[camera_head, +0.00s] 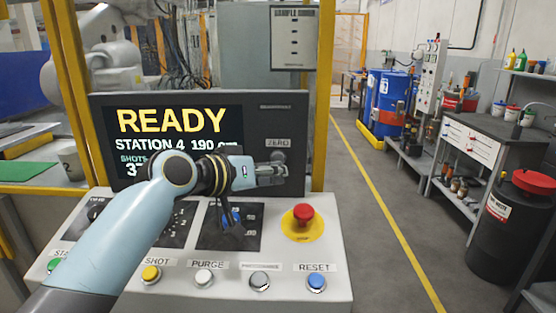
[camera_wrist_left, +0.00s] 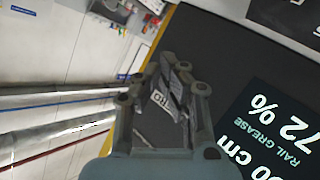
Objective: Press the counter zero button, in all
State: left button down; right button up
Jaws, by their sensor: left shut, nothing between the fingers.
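The control console has a dark screen panel (camera_head: 293,115) reading READY, STATION 4 and a SHOTS count partly covered by my left arm. A ZERO label (camera_head: 278,142) sits at the panel's lower right. A small grey round button (camera_head: 278,156) shows just below it, its lower part hidden by the fingers. My left gripper (camera_head: 277,174) is shut and empty, its tips pointing right in front of the panel. I cannot tell whether they touch the button or panel. In the left wrist view the closed fingers (camera_wrist_left: 167,58) are beside the dark panel (camera_wrist_left: 215,50); the button cannot be made out there.
A red emergency knob (camera_head: 303,213) on a yellow base stands on the console below the gripper. Along the front are yellow (camera_head: 151,274), white (camera_head: 204,277), grey (camera_head: 260,281) and blue RESET (camera_head: 316,281) buttons. A yellow post (camera_head: 322,100) rises behind the panel's right edge.

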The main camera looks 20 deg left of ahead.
dwell(0.5)
pick_arm(q)
jog(key=shift+w, duration=0.1)
jog(key=shift+w+a, duration=0.1)
jog(key=shift+w, duration=0.2)
jog(key=shift+w+a, duration=0.15)
jog(key=shift+w, duration=0.3)
dwell(0.7)
jog(key=shift+s, duration=0.15)
jog(key=shift+s+d+p, duration=0.25)
jog(key=shift+s+p, duration=0.05)
jog(key=shift+s, duration=0.45)
